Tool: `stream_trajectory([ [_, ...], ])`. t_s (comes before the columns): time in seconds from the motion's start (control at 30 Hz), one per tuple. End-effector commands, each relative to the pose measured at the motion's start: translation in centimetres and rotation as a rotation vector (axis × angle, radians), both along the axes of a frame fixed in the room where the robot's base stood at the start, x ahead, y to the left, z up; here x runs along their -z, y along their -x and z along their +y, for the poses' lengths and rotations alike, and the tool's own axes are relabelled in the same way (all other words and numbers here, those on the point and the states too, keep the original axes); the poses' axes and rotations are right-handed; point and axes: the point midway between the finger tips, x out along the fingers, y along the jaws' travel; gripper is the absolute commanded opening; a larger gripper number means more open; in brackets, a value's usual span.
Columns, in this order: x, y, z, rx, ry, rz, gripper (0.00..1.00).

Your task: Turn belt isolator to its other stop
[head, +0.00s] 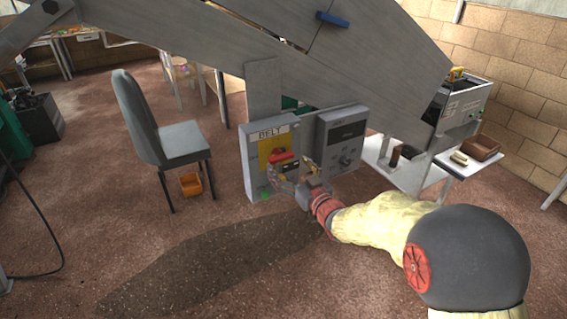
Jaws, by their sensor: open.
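The belt isolator is a grey box (256,178) labelled BELT, with a yellow plate (265,148) on its front and a red handle (281,156) on that plate. My gripper (281,178) is open, in front of the lower part of the plate, just below the red handle. Its fingers partly cover the plate's lower area. I cannot tell whether a finger touches the handle. The handle looks roughly level, but its exact angle is hard to read at this size.
A second grey panel (340,150) with a dark face and knobs stands right beside the isolator. A large grey sloping chute (300,65) hangs above both. A grey chair (172,141) stands to the left, with an orange bin (191,185) by it. A white cart (413,172) stands at right.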

Motion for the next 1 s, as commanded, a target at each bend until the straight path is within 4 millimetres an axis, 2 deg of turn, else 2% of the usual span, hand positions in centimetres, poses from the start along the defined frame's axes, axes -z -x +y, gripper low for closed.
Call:
stream_trajectory([
  [0.23, 0.1, -2.5, 1.7, 0.000, 0.001, -0.001, 0.86],
  [0.6, 0.0, -3.1, 2.1, 0.000, 0.001, 0.001, 0.86],
  [1.0, 0.0, -3.1, 2.0, 0.001, 0.001, 0.001, 0.64],
])
